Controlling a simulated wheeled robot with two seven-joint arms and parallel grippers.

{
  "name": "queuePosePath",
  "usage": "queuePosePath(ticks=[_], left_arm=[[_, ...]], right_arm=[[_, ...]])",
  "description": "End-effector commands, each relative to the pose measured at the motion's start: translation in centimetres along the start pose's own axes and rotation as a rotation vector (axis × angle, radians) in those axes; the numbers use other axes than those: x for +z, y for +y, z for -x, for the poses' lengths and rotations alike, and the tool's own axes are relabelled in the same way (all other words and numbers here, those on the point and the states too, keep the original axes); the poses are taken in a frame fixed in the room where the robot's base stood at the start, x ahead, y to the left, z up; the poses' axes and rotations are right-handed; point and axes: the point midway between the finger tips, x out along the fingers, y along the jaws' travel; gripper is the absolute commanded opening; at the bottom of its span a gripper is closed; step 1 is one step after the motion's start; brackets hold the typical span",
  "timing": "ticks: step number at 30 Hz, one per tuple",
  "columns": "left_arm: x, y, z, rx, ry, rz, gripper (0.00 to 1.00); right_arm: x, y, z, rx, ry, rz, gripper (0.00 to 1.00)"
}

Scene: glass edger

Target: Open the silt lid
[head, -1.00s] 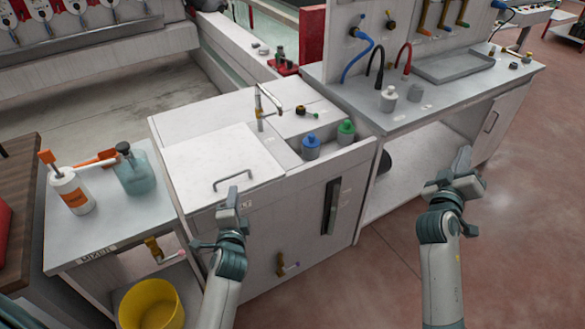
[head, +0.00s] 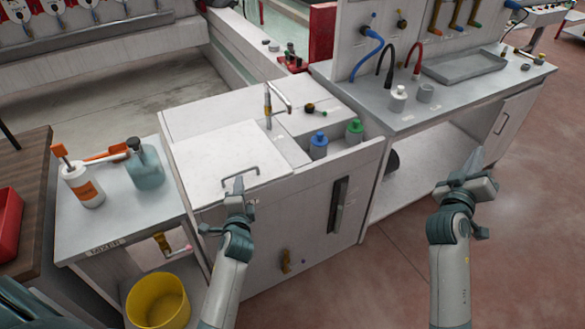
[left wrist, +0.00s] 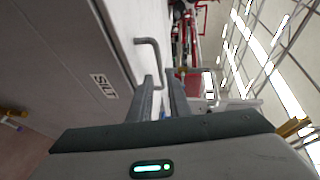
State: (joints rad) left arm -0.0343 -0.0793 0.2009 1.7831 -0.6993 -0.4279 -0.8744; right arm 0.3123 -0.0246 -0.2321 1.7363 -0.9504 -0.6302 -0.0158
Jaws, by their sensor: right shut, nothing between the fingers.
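The silt lid (head: 215,155) is a flat white panel on top of the white cabinet and lies shut. Its grey bar handle (head: 239,172) is near the front edge. The handle also shows in the left wrist view (left wrist: 148,41), with a SILT label (left wrist: 104,86) on the surface at left. My left gripper (head: 239,184) is at the handle's front side; in the left wrist view its two fingers (left wrist: 164,85) are apart. The handle's near end lies at the gap between the fingertips; contact cannot be told.
A tap (head: 269,105) stands behind the lid. Blue-capped (head: 318,148) and green-capped (head: 354,133) bottles stand in a trough to its right. A side table (head: 118,215) at left holds bottles, with a yellow bucket (head: 158,302) below.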

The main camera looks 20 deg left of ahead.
Motion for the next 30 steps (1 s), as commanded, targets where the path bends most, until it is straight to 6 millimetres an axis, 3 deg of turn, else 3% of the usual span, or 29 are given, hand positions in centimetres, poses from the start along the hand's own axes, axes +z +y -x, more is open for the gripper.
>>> queuePosePath(ticks=[6,13,19,28,29,30], left_arm=[[0.0,-0.2,-3.8,0.0,-0.001,0.0,0.17],[0.0,-0.1,-6.7,-0.001,0.0,-0.001,0.17],[0.0,-0.1,-7.7,0.0,-0.001,0.0,0.17],[0.0,0.0,-7.8,0.0,0.0,0.0,0.17],[0.0,0.0,-7.8,0.0,0.0,0.0,0.15],[0.0,0.0,-7.8,0.0,0.0,0.0,0.05]], right_arm=[[-0.4,0.5,-0.1,0.0,0.0,0.0,0.0],[-0.6,0.7,-0.1,0.0,0.0,0.0,0.0],[-0.6,0.8,-0.1,0.0,0.0,0.0,0.0],[-0.6,0.8,-0.1,0.0,0.0,0.0,0.0],[-0.6,0.8,-0.1,0.0,0.0,0.0,0.0],[-0.6,0.8,-0.1,0.0,0.0,0.0,0.0]])
